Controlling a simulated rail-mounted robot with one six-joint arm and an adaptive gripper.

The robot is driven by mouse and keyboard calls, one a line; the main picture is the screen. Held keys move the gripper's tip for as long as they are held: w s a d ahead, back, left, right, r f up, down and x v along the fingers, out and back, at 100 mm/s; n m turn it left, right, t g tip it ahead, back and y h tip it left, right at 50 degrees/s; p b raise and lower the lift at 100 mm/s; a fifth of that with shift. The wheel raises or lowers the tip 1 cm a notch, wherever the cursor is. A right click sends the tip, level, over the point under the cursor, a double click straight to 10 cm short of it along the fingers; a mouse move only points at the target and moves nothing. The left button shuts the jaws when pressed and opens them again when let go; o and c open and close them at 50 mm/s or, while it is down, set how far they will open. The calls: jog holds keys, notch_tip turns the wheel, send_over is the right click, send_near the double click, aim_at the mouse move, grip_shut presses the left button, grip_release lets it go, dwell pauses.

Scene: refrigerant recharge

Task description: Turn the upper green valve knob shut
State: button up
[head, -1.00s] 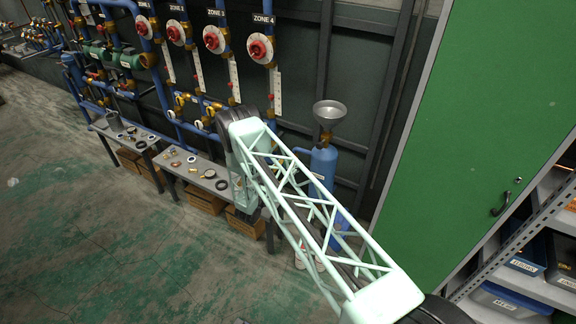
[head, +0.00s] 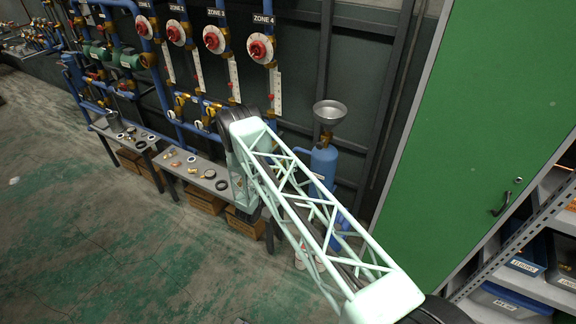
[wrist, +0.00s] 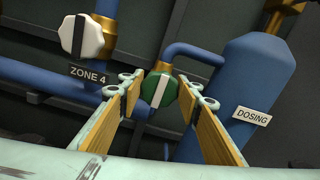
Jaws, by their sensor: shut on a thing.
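The green valve knob (wrist: 158,90), with a white bar across its face, sits on a brass valve in the blue pipe in the wrist view. The bar stands nearly upright, slightly tilted. My gripper (wrist: 157,95) is shut on this knob, with one wood-coloured finger pad at its left side and one at its right. In the head view my arm hides the knob and the fingers. No second green knob shows in the wrist view.
A white-and-black knob (wrist: 82,37) above a ZONE 4 label stands left of the fingers. The blue DOSING tank (wrist: 245,85) is close on the right. In the head view a funnel (head: 330,112) tops the tank, and benches (head: 205,178) with small parts stand below the pipes.

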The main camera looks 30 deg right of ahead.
jog(key=shift+m, duration=0.3)
jog(key=m+b, duration=0.2)
jog(key=m, duration=0.1)
jog(key=shift+f+m, duration=0.1)
jog(key=shift+m, duration=0.2)
jog(key=m+b, duration=0.2)
jog(key=m, duration=0.2)
jog(key=shift+s+d, duration=0.1)
jog(key=m+b, duration=0.2)
jog(key=m, duration=0.3)
jog(key=shift+s+f+m, duration=0.1)
jog(key=shift+m, duration=0.2)
jog(key=shift+m+b, duration=0.85)
jog(key=shift+m, duration=1.05)
jog(key=o, duration=0.9)
jog(key=shift+d, duration=0.1)
